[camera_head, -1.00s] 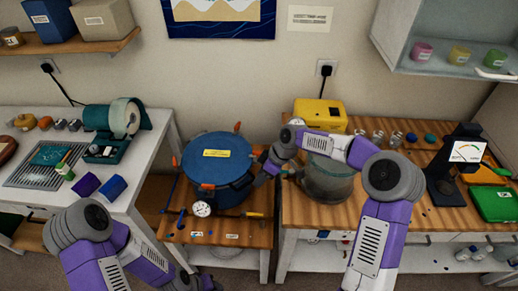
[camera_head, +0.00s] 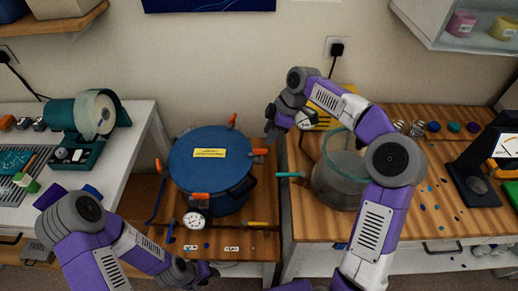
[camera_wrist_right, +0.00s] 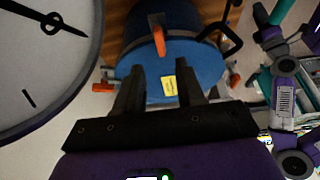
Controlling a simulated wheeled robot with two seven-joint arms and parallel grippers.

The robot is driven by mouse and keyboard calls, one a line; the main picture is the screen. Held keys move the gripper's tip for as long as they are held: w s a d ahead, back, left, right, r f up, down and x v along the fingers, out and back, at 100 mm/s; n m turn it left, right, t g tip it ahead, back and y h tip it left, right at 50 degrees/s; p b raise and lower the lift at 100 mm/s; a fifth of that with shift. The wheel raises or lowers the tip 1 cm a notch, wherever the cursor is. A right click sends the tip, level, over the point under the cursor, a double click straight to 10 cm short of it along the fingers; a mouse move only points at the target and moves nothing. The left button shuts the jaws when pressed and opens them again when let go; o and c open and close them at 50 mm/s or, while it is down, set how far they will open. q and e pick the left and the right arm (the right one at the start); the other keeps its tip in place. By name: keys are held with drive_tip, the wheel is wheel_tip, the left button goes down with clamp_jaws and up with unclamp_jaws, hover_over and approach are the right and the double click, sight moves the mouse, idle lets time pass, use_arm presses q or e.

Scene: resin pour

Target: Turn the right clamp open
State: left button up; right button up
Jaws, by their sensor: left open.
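The blue pot (camera_head: 203,155) stands on the low wooden stand, with orange clamps around its lid. The right clamp (camera_head: 259,151) points outward to the right in the head view; in the right wrist view it seems to be the upper middle orange clamp (camera_wrist_right: 159,43). My right gripper (camera_head: 271,134) is just behind and above this clamp, apart from it as far as I can see. In the wrist view the right fingers (camera_wrist_right: 159,92) are spread and empty, with the lid between them. My left gripper (camera_head: 208,272) is open, low in front of the stand.
A glass vessel (camera_head: 342,180) with a teal handle (camera_head: 290,175) stands right of the pot. A pressure gauge (camera_head: 195,219) sits at the pot's front.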

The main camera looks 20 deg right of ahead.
sight(259, 150)
drive_tip(key=b+x, duration=0.2)
drive_tip(key=x, duration=0.6)
drive_tip(key=shift+r, duration=0.1)
clamp_jaws()
